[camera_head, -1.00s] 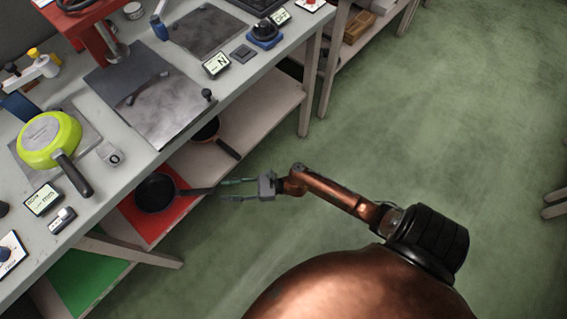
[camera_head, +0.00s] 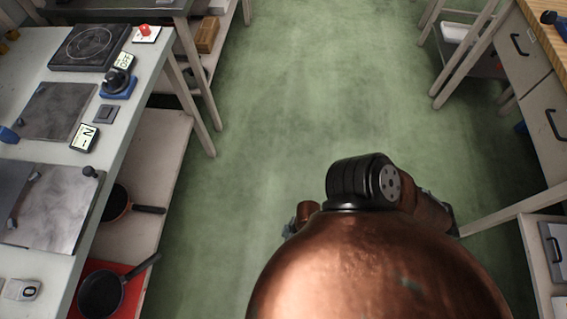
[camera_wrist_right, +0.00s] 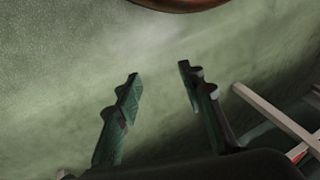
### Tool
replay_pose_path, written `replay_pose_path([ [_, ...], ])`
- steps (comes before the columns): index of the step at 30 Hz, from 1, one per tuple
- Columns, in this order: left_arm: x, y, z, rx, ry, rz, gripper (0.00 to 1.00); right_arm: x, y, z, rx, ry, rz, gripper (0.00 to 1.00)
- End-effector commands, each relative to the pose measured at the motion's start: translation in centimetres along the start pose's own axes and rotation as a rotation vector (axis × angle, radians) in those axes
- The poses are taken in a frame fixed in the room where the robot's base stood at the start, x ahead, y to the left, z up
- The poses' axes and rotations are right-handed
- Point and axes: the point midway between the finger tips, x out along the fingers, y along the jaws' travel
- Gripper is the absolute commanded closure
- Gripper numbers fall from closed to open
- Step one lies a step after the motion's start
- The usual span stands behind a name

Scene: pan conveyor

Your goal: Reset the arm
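My right gripper (camera_wrist_right: 158,78) is open in the right wrist view, its two dark green fingers apart with only bare floor between them. In the head view my copper arm is folded close to my body, and its gripper is mostly hidden behind it. My left gripper is in neither view. A black pan (camera_head: 101,293) lies on a red panel (camera_head: 133,290) on the lower shelf at the left, its handle pointing up and right.
The workbench (camera_head: 134,92) with metal plates and small displays runs along the left. An orange-rimmed pan (camera_head: 118,203) sits on its lower shelf. A drawer cabinet (camera_head: 541,75) stands at the right. The green floor (camera_head: 270,110) between them is clear.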

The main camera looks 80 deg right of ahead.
Motion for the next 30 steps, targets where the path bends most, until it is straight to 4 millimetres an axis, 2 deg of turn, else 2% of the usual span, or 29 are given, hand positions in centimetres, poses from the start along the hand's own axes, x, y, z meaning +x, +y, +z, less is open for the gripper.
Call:
replay_pose_path([
  [1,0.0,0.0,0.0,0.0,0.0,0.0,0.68,-1.2,0.7,0.6,-0.046,-0.007,0.047,0.64],
  [3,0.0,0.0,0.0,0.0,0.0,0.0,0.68,-2.3,1.6,1.0,-0.096,-0.014,0.096,0.64],
  [7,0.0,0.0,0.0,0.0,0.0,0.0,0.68,-3.2,2.3,1.2,-0.135,-0.022,0.136,0.64],
  [24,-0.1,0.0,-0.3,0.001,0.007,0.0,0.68,-3.1,2.4,1.2,-0.136,-0.022,0.137,0.64],
  [30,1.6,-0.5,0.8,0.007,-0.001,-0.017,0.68,-1.7,3.2,2.2,-0.141,-0.026,0.154,0.64],
])
